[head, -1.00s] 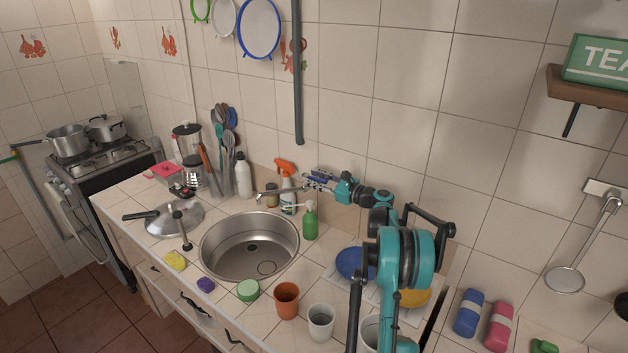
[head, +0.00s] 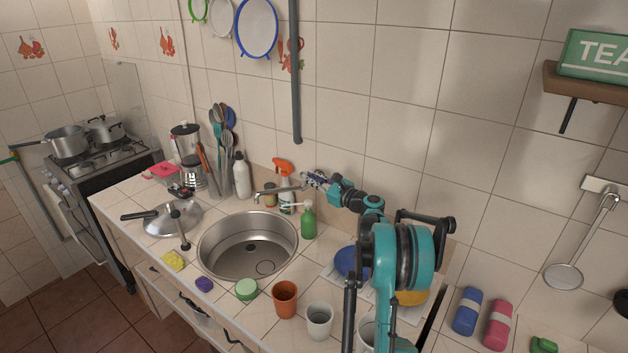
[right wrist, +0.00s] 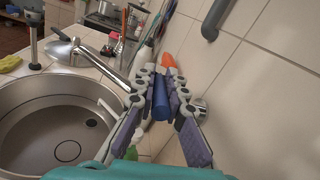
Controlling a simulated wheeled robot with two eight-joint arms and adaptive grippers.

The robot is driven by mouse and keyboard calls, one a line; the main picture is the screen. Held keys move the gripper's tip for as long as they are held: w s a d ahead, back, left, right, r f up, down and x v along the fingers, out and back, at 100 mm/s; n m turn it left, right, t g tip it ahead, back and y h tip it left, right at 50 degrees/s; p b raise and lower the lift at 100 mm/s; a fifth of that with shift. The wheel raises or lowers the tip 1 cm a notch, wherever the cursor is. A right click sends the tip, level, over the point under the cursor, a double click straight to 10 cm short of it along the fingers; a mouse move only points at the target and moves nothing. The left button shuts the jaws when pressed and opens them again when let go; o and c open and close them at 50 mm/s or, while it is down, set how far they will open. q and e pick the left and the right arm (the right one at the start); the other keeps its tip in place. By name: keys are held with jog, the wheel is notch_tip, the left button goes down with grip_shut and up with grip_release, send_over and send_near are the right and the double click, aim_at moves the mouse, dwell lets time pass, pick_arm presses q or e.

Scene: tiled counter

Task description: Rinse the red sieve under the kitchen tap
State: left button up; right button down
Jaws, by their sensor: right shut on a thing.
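No red sieve shows in either view. My right gripper (head: 314,179) is beside the wall end of the metal tap (head: 275,190), behind the sink (head: 205,248). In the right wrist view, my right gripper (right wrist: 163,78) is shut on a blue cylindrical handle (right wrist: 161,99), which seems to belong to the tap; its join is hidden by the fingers. The tap spout (right wrist: 100,66) reaches left over the sink basin (right wrist: 42,128). No water shows from it, and the basin looks empty. My left gripper is not in view.
A green soap bottle (head: 308,221) and an orange-topped spray bottle (head: 286,190) stand close to the gripper. An orange cup (head: 285,299), a white cup (head: 319,321) and a green round tub (head: 246,290) line the front. A blue-rimmed sieve (head: 257,28) hangs on the wall.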

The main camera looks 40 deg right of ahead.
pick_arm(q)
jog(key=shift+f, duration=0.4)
pick_arm(e)
jog(key=shift+w+a+r+m+h, duration=0.1)
jog(key=shift+a+m+h, duration=0.15)
jog(key=shift+m+h, duration=0.55)
jog(key=shift+w+a+r+m+h, duration=0.1)
jog(key=shift+a+m+h, duration=0.25)
jog(key=shift+h, duration=0.75)
jog(key=shift+d, duration=0.15)
jog(key=c, duration=1.9)
grip_release()
jog(key=o, duration=0.3)
jog(key=shift+w, duration=0.1)
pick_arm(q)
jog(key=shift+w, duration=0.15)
pick_arm(e)
jog(key=s, duration=0.7)
jog(key=s+a, duration=0.1)
jog(key=s, duration=0.3)
jog(key=shift+s+a+f, duration=0.1)
jog(key=shift+s+f, duration=0.15)
jog(key=shift+f, duration=0.05)
